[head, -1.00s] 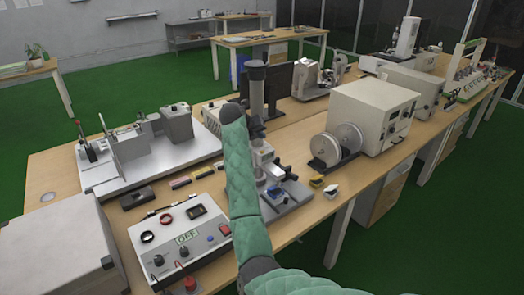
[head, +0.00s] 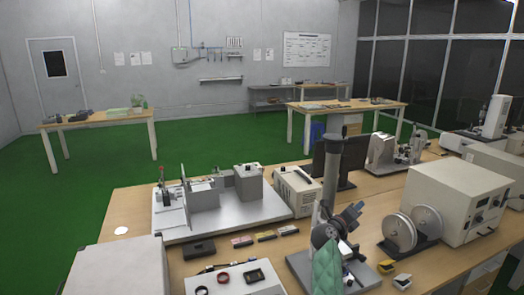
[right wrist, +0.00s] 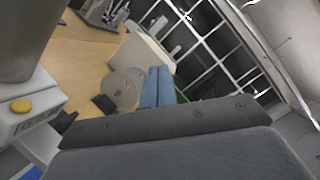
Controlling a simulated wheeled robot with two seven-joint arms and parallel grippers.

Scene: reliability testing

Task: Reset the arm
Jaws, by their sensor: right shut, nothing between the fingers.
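My right gripper (right wrist: 159,86) is in the right wrist view, with its two blue fingers closed together and nothing between them. It is above the wooden bench, in front of pale discs seen beyond the fingers. My left gripper is in neither view now.
The bench (head: 130,205) carries a metal-plate fixture (head: 220,215), a grey box (head: 118,268), a control panel (head: 235,283), a reel unit (head: 413,230) and a large beige instrument (head: 480,200). Green floor (head: 215,140) lies open behind the bench.

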